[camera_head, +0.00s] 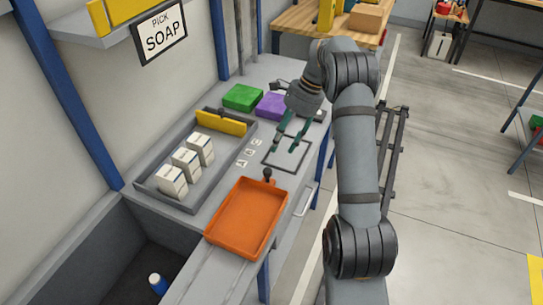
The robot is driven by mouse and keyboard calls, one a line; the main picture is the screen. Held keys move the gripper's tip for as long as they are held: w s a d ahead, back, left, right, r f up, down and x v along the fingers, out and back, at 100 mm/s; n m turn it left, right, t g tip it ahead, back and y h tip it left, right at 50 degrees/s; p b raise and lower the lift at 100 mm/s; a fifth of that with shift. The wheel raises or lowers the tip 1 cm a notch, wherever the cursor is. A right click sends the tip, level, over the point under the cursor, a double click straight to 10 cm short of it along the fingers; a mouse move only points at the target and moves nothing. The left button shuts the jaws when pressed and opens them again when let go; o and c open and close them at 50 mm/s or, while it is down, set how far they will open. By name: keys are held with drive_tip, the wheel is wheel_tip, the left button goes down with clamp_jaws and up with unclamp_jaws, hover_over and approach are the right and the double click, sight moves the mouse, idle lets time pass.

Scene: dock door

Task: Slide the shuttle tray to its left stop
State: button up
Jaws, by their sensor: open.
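The shuttle tray (246,218) is an orange, shallow, empty tray on the grey bench, near the bench's front edge. A dark knob (268,175) stands at its far edge. My gripper (283,142) is open and empty, with its greenish fingers pointing down above the bench beyond the knob. It is apart from the tray. A dark rectangular outline (276,164) lies on the bench below the fingers. I cannot make out the tray's stops.
A grey bin (150,190) left of the tray holds several white boxes (186,165) and a yellow block (221,123). Green (243,97) and purple (271,106) blocks lie at the back. A dark well with a white bottle (157,283) is at lower left. A "PICK SOAP" sign (161,33) hangs above.

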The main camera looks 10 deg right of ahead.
sight(268, 170)
drive_tip(key=x, duration=0.6)
drive_tip(key=s+p+x, duration=0.1)
drive_tip(key=x, duration=0.2)
drive_tip(key=shift+s+a+f, duration=0.1)
drive_tip(key=shift+a, duration=0.4)
drive_tip(key=shift+a+f, duration=0.15)
drive_tip(key=shift+f, duration=0.3)
drive_tip(key=shift+c, duration=0.8)
clamp_jaws()
drive_tip(key=shift+r, duration=0.1)
